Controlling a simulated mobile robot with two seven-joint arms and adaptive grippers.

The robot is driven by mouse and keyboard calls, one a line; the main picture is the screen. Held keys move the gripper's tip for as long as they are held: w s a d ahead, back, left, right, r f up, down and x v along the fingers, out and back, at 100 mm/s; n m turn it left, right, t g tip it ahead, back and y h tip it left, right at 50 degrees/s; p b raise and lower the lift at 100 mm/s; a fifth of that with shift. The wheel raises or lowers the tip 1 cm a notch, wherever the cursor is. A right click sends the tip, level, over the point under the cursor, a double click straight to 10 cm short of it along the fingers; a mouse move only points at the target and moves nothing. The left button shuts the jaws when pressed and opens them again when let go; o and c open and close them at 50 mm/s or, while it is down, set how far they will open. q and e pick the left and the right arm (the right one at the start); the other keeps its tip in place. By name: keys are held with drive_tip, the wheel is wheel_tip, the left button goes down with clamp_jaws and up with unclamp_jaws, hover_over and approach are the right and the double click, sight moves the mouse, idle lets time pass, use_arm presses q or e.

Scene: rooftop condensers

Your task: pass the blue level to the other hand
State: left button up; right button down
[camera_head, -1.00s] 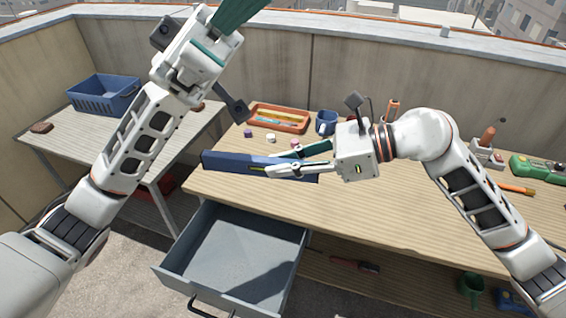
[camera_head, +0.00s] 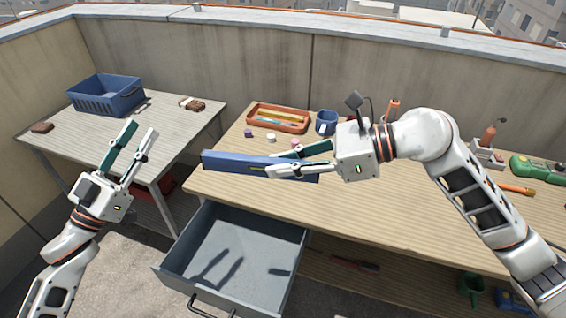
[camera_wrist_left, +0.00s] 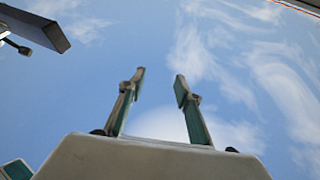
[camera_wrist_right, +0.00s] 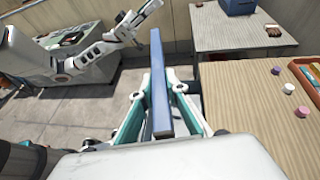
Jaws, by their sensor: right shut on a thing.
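The blue level (camera_head: 228,161) is a long blue bar with a small yellow-green vial, held level above the front left of the wooden workbench. My right gripper (camera_head: 272,165) is shut on its right part; its left end sticks out free. In the right wrist view the level (camera_wrist_right: 158,85) runs forward between the fingers. My left gripper (camera_head: 138,139) is open and empty, fingers pointing up, to the left of the level and apart from it. The left wrist view shows its parted fingers (camera_wrist_left: 160,90) against sky, with a dark bar end at upper left.
An open grey drawer (camera_head: 225,255) juts out below the level. The workbench (camera_head: 400,210) carries an orange tray (camera_head: 278,118), a blue mug (camera_head: 325,122) and small caps. A blue crate (camera_head: 105,98) stands on the left table (camera_head: 85,125). A gap separates the tables.

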use_arm(q)
drive_tip(key=s+a+f+n+g+y, duration=0.1)
drive_tip(key=s+a+f+g+y, duration=0.1)
drive_tip(key=s+a+f+y, duration=0.6)
drive_tip(key=s+a+f+n+g+y, duration=0.15)
drive_tip(key=a+f+y, duration=0.35)
drive_tip(key=a+f, duration=0.65)
drive_tip(key=s+d+f+g+h, duration=0.1)
drive_tip(key=s+d+f+g, duration=0.15)
drive_tip(key=d+f, duration=0.4)
drive_tip(key=s+d+f+g, duration=0.1)
drive_tip(key=s+d+f, duration=0.25)
drive_tip(key=f, duration=0.55)
drive_tip(key=s+d+f+g+h, duration=0.1)
drive_tip(key=d+f, duration=0.1)
drive_tip(key=d, duration=0.4)
drive_tip(key=s+d+f+g+h, duration=0.1)
drive_tip(key=d+f, duration=0.1)
drive_tip(key=d, duration=0.4)
drive_tip(key=s+d+f+h, duration=0.1)
drive_tip(key=s+d+f, duration=0.1)
drive_tip(key=d, duration=0.5)
drive_tip(key=shift+f+g, duration=0.35)
drive_tip(key=shift+g, duration=0.05)
drive_tip(key=shift+a, duration=0.1)
